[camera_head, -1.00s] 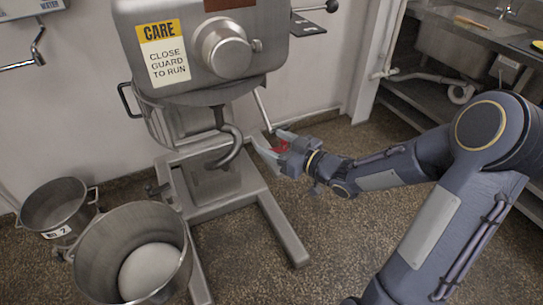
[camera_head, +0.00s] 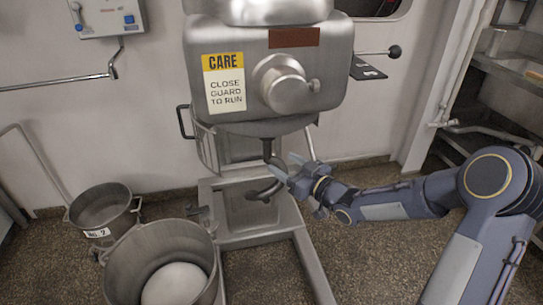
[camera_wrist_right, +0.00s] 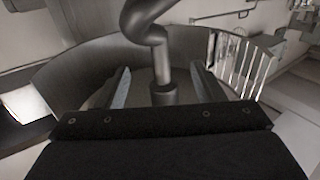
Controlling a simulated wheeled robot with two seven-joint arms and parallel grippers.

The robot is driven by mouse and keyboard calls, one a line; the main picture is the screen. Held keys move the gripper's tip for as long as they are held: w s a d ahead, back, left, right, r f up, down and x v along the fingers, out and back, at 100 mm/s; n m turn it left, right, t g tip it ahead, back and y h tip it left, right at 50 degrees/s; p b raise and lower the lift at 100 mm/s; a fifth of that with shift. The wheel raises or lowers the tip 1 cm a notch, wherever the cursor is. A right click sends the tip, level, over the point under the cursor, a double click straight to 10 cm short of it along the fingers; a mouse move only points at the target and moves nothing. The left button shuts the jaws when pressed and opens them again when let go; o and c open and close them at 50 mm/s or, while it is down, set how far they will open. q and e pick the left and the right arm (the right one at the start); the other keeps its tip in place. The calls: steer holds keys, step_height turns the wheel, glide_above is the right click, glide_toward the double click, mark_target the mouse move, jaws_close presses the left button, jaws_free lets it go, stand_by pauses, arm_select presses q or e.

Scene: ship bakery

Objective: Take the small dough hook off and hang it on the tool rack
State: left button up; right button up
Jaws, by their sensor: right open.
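The grey steel dough hook (camera_head: 262,192) hangs below the mixer head (camera_head: 265,85), its lower end curling to the left. My right gripper (camera_head: 283,168) is at the hook's right side in the head view, its fingertips close to the shaft. In the right wrist view the hook (camera_wrist_right: 147,22) rises in the middle, with its thick round end (camera_wrist_right: 162,93) between the two fingers of my open right gripper (camera_wrist_right: 163,88). Gaps show on both sides of it. My left gripper is out of view. I cannot make out a tool rack.
The wire guard (camera_wrist_right: 240,62) and a curved metal wall stand close around the fingers in the wrist view. The mixer's base legs (camera_head: 310,262) spread on the floor. A bowl with dough (camera_head: 150,238) and a smaller pot (camera_head: 97,205) stand at left. A sink (camera_head: 515,85) is at right.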

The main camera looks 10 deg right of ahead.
mark_target(270, 155)
steer(key=b+x, duration=0.1)
steer(key=x, duration=0.3)
steer(key=shift+a+f, duration=0.1)
steer(key=shift+b+x, duration=0.4)
steer(key=shift+x, duration=0.65)
steer(key=shift+c, duration=0.3)
jaws_close()
steer(key=shift+r, duration=0.25)
